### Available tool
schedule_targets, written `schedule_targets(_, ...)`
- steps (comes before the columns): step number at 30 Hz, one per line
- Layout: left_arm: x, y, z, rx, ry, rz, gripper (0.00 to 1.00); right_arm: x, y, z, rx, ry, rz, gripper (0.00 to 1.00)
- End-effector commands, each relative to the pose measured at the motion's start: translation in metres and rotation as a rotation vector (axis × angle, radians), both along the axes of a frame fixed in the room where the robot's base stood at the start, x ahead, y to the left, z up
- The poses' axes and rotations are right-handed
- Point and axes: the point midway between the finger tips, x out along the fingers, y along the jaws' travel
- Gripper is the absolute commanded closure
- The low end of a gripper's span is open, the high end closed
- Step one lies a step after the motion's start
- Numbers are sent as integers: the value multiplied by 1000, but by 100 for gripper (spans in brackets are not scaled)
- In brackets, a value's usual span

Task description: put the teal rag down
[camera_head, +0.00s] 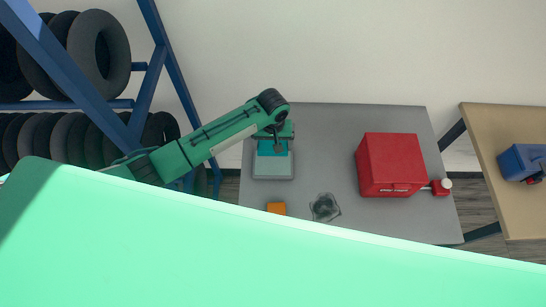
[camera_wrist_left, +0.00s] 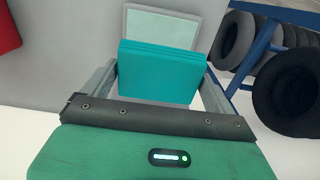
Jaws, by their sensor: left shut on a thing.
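The teal rag (camera_head: 272,148) is a folded block with visible layers in the left wrist view (camera_wrist_left: 158,72). My left gripper (camera_head: 272,140) is shut on it, with one finger on each side of the rag (camera_wrist_left: 160,84). In the head view the rag hangs over a pale grey tray or pad (camera_head: 273,173) on the grey table (camera_head: 318,150). The pad also shows beyond the rag in the left wrist view (camera_wrist_left: 160,24). I cannot tell whether the rag touches the pad. My right gripper is not in view.
A red box (camera_head: 390,160) stands on the table's right, with a small red item with a white top (camera_head: 441,187) beside it. An orange block (camera_head: 276,208) and a dark crumpled item (camera_head: 325,208) lie near the front. A tyre rack (camera_head: 150,75) stands left.

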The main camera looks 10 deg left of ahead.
Motion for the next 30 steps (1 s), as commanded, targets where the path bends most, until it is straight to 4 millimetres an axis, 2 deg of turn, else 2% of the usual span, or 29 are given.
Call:
schedule_targets(2, 0, 0, -22, 1, 3, 2, 32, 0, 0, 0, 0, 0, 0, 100)
schedule_targets(4, 0, 0, -47, 2, 2, 1, 32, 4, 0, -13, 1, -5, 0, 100)
schedule_targets(6, 0, 0, -63, 1, 0, 1, 32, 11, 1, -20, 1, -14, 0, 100)
schedule_targets(10, 1, 0, -70, -1, -2, 0, 32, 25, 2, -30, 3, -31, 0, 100)
schedule_targets(13, 1, 0, -72, -1, -1, -1, 32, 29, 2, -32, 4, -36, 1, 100)
schedule_targets(17, 0, 0, -75, -1, -1, 0, 32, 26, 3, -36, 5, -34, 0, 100)
schedule_targets(24, 1, 0, -99, -1, -1, 0, 32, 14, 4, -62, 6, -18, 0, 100)
schedule_targets(30, 1, 0, -111, -1, -2, 1, 32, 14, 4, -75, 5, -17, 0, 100)
